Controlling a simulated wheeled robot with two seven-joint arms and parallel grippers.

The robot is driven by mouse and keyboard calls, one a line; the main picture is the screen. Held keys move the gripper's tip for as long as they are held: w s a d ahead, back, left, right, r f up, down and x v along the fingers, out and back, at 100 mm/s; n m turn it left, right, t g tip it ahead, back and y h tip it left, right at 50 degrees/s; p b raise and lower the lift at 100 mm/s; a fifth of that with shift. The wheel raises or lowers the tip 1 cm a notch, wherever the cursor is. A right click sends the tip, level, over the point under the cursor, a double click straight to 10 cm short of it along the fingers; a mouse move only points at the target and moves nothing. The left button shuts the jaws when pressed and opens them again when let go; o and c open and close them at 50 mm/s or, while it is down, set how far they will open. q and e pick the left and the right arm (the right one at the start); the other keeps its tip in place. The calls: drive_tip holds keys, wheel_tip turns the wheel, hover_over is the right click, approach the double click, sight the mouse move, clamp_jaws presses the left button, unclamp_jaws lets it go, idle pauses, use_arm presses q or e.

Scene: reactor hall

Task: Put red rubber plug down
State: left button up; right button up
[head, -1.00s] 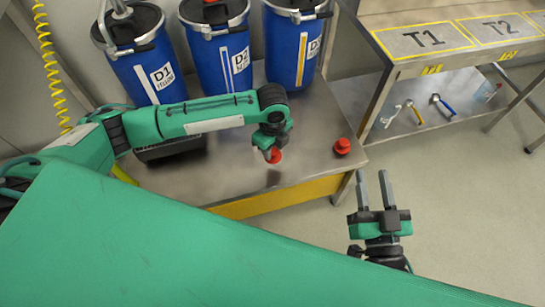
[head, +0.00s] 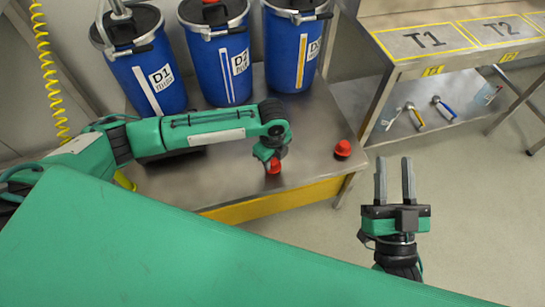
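One red plug (head: 274,168) is at my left gripper (head: 271,163), low over or on the front part of the steel bench (head: 318,120). The fingers point down around it and are mostly hidden, but the plug sits between them. I cannot tell for sure whether the plug touches the bench. A second red plug (head: 343,149) stands on the bench near its right edge, apart from the gripper. My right gripper (head: 395,165) is open and empty, pointing up the picture over the floor, right of the bench.
Several blue drums (head: 223,62) with black lids stand along the back of the bench. A steel table (head: 425,45) marked T1 and T2 is at the right, with tools such as blue-handled pliers (head: 443,107) on its lower shelf. Bench surface between the two plugs is clear.

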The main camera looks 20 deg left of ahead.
sight(273, 160)
use_arm(q)
drive_tip(key=o, duration=0.3)
drive_tip(key=shift+r, duration=0.35)
wheel_tip(273, 160, up, 4)
drive_tip(key=shift+r+p, duration=0.15)
drive_tip(key=shift+p, duration=0.7)
wheel_tip(273, 160, up, 7)
drive_tip(key=p, duration=0.2)
drive_tip(key=shift+r, duration=0.15)
use_arm(e)
drive_tip(key=s+a+f+g, duration=0.1)
drive_tip(key=s+f+g, duration=0.1)
drive_tip(key=f+g, duration=0.3)
drive_tip(key=s+a+f+g+h, duration=0.1)
drive_tip(key=f+g, duration=0.3)
drive_tip(key=f, duration=0.5)
drive_tip(key=shift+s+a+n+g, duration=0.3)
drive_tip(key=shift+s+a+g, duration=0.1)
drive_tip(key=shift+s, duration=0.35)
